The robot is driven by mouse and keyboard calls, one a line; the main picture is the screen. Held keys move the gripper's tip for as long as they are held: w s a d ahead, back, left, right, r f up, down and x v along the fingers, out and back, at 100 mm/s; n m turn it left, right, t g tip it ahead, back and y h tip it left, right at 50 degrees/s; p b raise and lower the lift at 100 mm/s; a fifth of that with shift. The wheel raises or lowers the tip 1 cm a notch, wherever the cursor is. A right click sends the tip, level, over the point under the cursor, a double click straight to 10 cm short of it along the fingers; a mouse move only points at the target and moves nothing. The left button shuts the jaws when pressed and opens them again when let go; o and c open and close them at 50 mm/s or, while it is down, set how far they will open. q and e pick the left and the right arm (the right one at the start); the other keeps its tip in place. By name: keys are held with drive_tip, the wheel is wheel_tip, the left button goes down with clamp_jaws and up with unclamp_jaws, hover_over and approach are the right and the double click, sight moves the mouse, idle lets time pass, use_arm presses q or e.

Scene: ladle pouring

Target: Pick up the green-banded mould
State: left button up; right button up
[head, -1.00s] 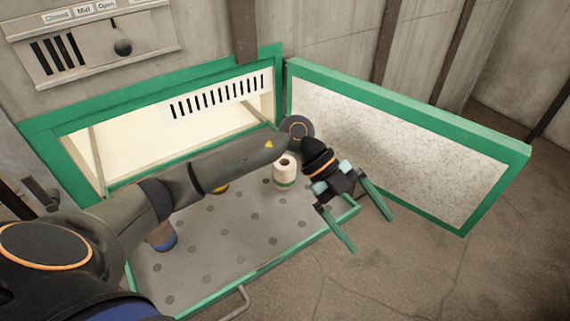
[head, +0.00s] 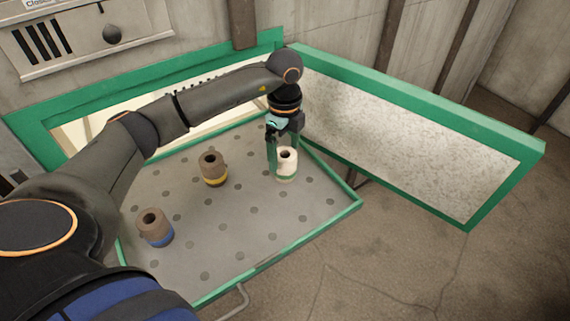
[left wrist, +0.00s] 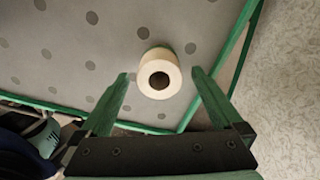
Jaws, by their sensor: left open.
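The green-banded mould (head: 287,166) is a cream cylinder with a dark hole in its top and a green band near its base. It stands upright on the grey perforated tray (head: 250,228), near the right edge. My left gripper (head: 282,158) points down at it and is open. One finger shows left of the mould in the head view; the other is partly hidden. In the left wrist view, the mould (left wrist: 160,73) lies between the two fingertips, with a gap on each side.
A brown mould with a yellow band (head: 213,169) and one with a blue band (head: 155,228) stand on the tray to the left. The open green-framed door (head: 410,130) is close to the right of my gripper. The tray's front part is clear.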

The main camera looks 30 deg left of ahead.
sight(285, 166)
use_arm(q)
wheel_tip(285, 166, down, 5)
drive_tip(key=shift+d+f+p, duration=0.1)
drive_tip(key=shift+f+p, duration=0.05)
drive_tip(key=shift+p, duration=0.2)
drive_tip(key=c, duration=1.5)
clamp_jaws()
